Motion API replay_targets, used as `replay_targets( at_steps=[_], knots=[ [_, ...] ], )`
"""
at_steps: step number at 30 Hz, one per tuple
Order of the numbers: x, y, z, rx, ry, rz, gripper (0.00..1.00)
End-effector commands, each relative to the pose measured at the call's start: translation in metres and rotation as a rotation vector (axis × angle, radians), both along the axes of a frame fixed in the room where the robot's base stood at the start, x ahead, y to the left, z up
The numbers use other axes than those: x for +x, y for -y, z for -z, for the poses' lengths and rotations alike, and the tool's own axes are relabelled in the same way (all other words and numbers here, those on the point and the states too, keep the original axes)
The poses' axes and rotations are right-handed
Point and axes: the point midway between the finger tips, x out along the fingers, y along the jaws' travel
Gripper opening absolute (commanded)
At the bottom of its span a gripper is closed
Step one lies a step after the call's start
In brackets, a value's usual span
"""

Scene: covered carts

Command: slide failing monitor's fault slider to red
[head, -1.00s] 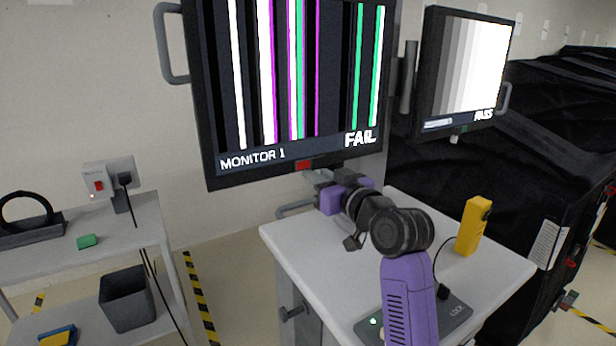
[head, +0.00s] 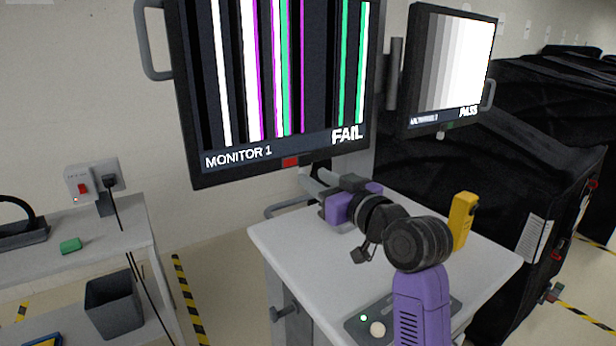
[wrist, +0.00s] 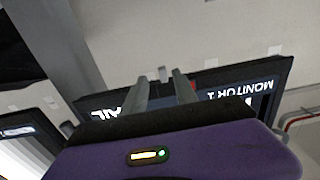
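Monitor 1 (head: 235,168) shows coloured bars and FAIL. A red patch (head: 290,161) is on its lower bezel; it also shows in the wrist view (wrist: 193,88). Monitor 2 (head: 404,115) shows grey bars and PASS, with a green patch (head: 450,126) and a pale knob (head: 440,136) under its bezel. My gripper (head: 312,180) is just under monitor 1's lower edge, right of the red patch. In the wrist view, the gripper's two fingers (wrist: 158,87) are apart, with a small pale knob-like piece (wrist: 163,74) between their tips. Contact with it cannot be told.
A white cart top (head: 285,240) lies below my arm, with a yellow device (head: 463,220) and a grey control box (head: 365,330) on it. Black covered carts (head: 500,170) fill the right. A shelf (head: 110,236) with a red switch box stands left.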

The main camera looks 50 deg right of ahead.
Motion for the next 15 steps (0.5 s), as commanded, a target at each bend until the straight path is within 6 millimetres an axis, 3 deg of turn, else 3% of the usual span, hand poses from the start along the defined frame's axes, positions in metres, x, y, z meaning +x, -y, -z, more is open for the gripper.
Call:
replay_targets(
  at_steps=[6,15],
  knots=[
    [-0.023,-0.006,0.001,0.000,0.000,0.001,0.35],
    [-0.027,-0.007,0.000,0.000,0.000,0.001,0.35]
  ],
)
